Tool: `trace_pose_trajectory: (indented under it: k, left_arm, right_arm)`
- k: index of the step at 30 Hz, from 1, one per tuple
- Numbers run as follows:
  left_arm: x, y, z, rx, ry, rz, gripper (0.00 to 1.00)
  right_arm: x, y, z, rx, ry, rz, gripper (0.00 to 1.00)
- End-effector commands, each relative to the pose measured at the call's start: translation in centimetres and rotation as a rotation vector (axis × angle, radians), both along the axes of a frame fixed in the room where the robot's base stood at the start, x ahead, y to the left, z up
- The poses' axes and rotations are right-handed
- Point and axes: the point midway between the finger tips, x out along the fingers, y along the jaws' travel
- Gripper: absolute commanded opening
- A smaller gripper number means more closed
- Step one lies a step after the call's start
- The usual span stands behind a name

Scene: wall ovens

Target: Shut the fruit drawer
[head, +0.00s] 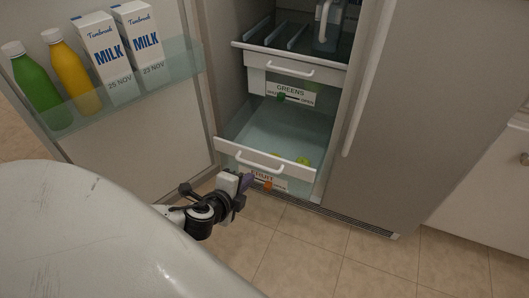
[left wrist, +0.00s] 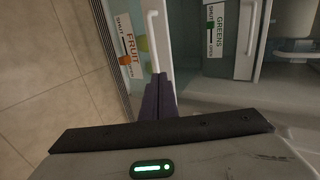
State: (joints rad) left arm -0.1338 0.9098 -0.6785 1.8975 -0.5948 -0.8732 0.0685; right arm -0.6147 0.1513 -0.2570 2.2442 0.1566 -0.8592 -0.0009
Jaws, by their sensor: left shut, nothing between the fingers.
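The fruit drawer (head: 262,130) is the lowest drawer inside the open fridge and is pulled out. Its white front carries a bar handle (head: 259,161) and a FRUIT label (head: 262,175) with an orange slider. Some yellow-green items (head: 303,160) show at its right side. My left gripper (head: 247,181) is just in front of the drawer front, below the handle, with its fingers shut and empty. In the left wrist view the dark fingertips (left wrist: 157,92) are close to the white handle (left wrist: 152,40); I cannot tell whether they touch. My right gripper is not in view.
The greens drawer (head: 280,70) sits above, with its own handle. The open fridge door (head: 120,140) on the left holds bottles and milk cartons (head: 107,58). A closed grey door (head: 430,110) stands on the right. The tiled floor (head: 310,245) in front is clear.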

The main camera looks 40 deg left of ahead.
Motion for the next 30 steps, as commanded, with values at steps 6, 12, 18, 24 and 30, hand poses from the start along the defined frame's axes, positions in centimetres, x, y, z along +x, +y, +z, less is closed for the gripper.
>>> trace_pose_trajectory:
  k: [6,12,18,24,30]
  left_arm:
    - [3.1,0.7,-2.0,-0.001,-0.002,0.002,0.00]
    - [6.8,1.6,-4.3,-0.003,-0.002,0.003,0.00]
    - [10.0,2.3,-4.8,-0.002,-0.004,0.001,0.00]
    - [11.6,2.7,-4.8,-0.004,0.001,0.001,0.00]
    - [11.9,2.7,-4.7,-0.004,0.002,0.000,0.00]
  right_arm:
    - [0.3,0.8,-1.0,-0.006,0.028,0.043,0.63]
    - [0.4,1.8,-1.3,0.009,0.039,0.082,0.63]
    - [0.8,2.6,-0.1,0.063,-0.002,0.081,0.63]
    - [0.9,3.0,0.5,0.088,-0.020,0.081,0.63]
    - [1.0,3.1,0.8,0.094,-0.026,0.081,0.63]
